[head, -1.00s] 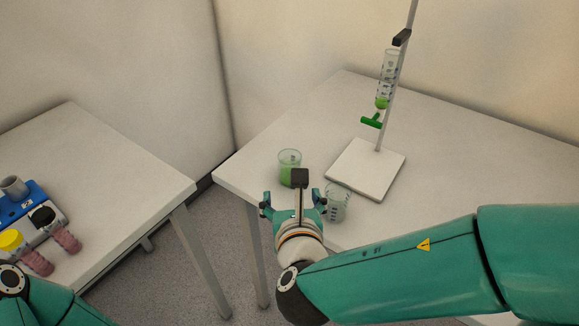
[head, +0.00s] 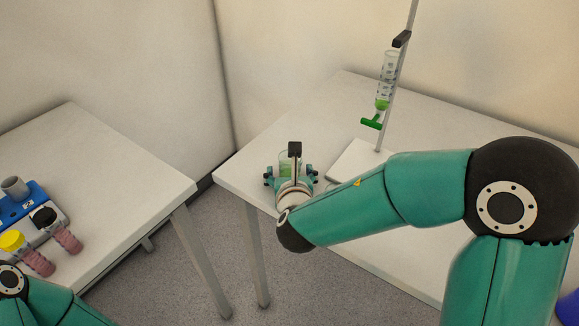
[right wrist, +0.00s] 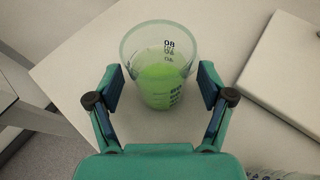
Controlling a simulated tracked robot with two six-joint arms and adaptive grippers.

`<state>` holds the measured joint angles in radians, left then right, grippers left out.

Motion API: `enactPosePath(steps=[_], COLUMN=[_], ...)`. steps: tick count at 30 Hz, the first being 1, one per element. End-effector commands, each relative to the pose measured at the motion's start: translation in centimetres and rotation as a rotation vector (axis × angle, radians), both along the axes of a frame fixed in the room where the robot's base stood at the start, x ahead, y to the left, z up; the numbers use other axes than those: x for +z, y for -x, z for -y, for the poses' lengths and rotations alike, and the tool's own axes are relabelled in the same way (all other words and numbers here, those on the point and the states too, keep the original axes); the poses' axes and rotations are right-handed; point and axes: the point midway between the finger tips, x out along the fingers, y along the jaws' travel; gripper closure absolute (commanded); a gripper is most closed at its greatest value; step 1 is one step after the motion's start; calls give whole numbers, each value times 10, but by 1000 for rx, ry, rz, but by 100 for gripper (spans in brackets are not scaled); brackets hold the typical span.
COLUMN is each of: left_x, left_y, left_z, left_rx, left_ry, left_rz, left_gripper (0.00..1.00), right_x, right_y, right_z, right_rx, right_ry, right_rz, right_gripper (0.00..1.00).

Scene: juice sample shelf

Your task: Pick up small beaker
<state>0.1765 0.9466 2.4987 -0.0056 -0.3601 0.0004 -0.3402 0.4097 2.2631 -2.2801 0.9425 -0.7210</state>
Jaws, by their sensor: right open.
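A small clear beaker (head: 285,158) with green liquid stands upright on the right-hand table near its left corner. It also shows in the right wrist view (right wrist: 160,82), with dark scale marks on its wall. My right gripper (head: 291,174) is open, with one finger on either side of the beaker's near part. In the right wrist view its fingertips (right wrist: 160,88) show gaps to the beaker on both sides. A second beaker (right wrist: 280,174) is cut off at the lower right edge of the wrist view and hidden by my arm in the head view. My left gripper is out of frame.
A stand (head: 354,158) with a white base and a rod holds a burette (head: 386,82) with a green tap to the right of the beaker. The left table (head: 100,165) carries a blue rack (head: 30,207) and pink-filled tubes.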

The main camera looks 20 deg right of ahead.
Motion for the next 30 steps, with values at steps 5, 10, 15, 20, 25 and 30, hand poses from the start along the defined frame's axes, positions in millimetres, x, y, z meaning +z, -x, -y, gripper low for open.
enactPosePath(steps=[5,10,15,20,25,30], left_x=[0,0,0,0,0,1], left_y=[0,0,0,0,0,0], left_z=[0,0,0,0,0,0], left_rx=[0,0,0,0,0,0], left_ry=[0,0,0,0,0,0], left_rz=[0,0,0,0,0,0], left_gripper=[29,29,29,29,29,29], right_x=[-1,0,0,0,0,4], right_y=[-1,-1,-1,-1,-1,-1], right_z=[0,0,0,0,0,0], right_rx=[1,0,0,0,0,0], right_ry=[0,0,0,0,0,1], right_rz=[0,1,1,2,2,3], right_gripper=[20,38,66,89,89,89])
